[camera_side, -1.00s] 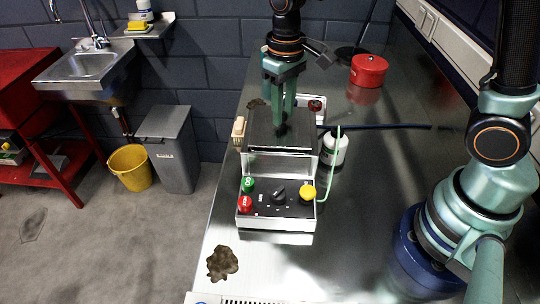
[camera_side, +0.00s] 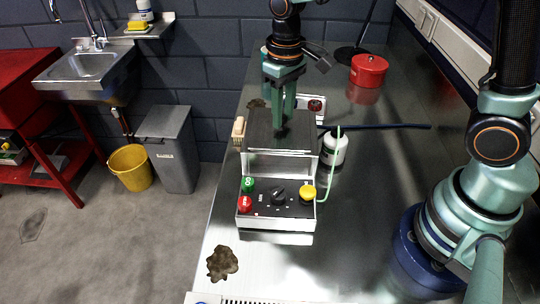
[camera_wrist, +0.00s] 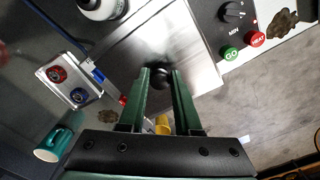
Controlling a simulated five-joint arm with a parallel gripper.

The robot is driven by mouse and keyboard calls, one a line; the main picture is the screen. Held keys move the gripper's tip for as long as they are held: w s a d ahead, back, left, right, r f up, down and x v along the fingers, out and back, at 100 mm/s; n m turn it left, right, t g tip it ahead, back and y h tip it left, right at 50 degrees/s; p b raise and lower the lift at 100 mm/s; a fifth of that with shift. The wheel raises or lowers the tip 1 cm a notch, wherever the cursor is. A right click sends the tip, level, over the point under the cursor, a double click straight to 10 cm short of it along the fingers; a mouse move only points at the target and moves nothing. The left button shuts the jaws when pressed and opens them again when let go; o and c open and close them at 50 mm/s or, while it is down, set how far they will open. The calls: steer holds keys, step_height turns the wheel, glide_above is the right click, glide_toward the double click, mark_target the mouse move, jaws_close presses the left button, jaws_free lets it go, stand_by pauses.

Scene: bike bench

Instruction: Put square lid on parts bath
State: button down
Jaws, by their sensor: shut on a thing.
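The parts bath (camera_side: 278,168) is a metal box with a front panel of coloured buttons and a dial, standing on the bench. The square lid (camera_side: 262,125) is a flat dark grey plate with a black knob (camera_wrist: 162,76). It lies level over the top of the bath; I cannot tell whether it is fully seated or slightly above the rim. My gripper (camera_side: 281,132) points down and is shut on the lid's knob. In the wrist view the fingertips (camera_wrist: 160,72) flank the knob, and the lid's grey surface (camera_wrist: 140,50) spreads beyond it.
A white bottle (camera_side: 335,152) and a green hose (camera_side: 331,180) stand close at the bath's right. A red pot (camera_side: 369,70) is farther back. A beige handle (camera_side: 239,131) is at the left.

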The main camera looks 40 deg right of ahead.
steer(key=shift+f, duration=0.25)
steer(key=c, duration=0.5)
jaws_free()
step_height(320, 180, up, 11)
steer(key=s+d+t, duration=0.2)
steer(key=s, duration=0.1)
steer(key=s+d+t, duration=0.1)
steer(key=s+d, duration=0.2)
steer(key=s+d+m+t, duration=0.1)
steer(key=s+d+t, duration=0.1)
steer(key=d, duration=0.1)
steer(key=shift+s+d+r+t, duration=0.1)
steer(key=shift+s+r+t, duration=0.2)
steer(key=shift+s+r, duration=0.1)
